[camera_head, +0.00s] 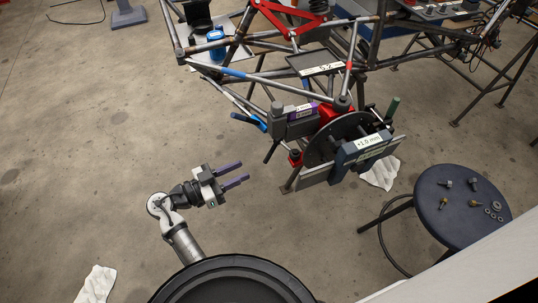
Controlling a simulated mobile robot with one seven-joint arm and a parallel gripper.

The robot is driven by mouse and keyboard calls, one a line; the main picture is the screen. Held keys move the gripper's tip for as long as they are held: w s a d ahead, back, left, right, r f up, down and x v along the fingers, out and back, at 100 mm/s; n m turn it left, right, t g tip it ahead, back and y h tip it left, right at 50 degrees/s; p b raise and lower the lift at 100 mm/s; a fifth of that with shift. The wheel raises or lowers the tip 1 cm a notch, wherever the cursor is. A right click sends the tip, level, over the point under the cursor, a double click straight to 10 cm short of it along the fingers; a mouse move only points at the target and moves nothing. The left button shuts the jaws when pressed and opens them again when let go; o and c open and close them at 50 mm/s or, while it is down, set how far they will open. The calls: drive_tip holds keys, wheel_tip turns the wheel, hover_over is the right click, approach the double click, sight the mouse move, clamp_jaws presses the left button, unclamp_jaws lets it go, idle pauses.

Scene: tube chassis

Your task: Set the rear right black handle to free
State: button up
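A tube chassis corner (300,85) fills the upper middle of the head view. A dark, thin handle (271,152) slants down from the lower left of a grey block (292,130) on it. I cannot tell for sure that this is the rear right black handle, nor its setting. My gripper (245,170) is left of and slightly below this handle, apart from it. Its two purple fingers point right, spread with an empty gap between them.
A blue handle (249,121) and a red clamp (295,158) flank the dark one. A large disc with a labelled grey-blue block (362,150) stands to the right. A stool (450,190) holds small parts. Floor around my gripper is clear.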

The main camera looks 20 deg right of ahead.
sight(273, 149)
drive_tip(key=w+d+p, duration=0.2)
drive_tip(key=d, duration=0.9)
drive_tip(key=shift+d, duration=0.3)
clamp_jaws()
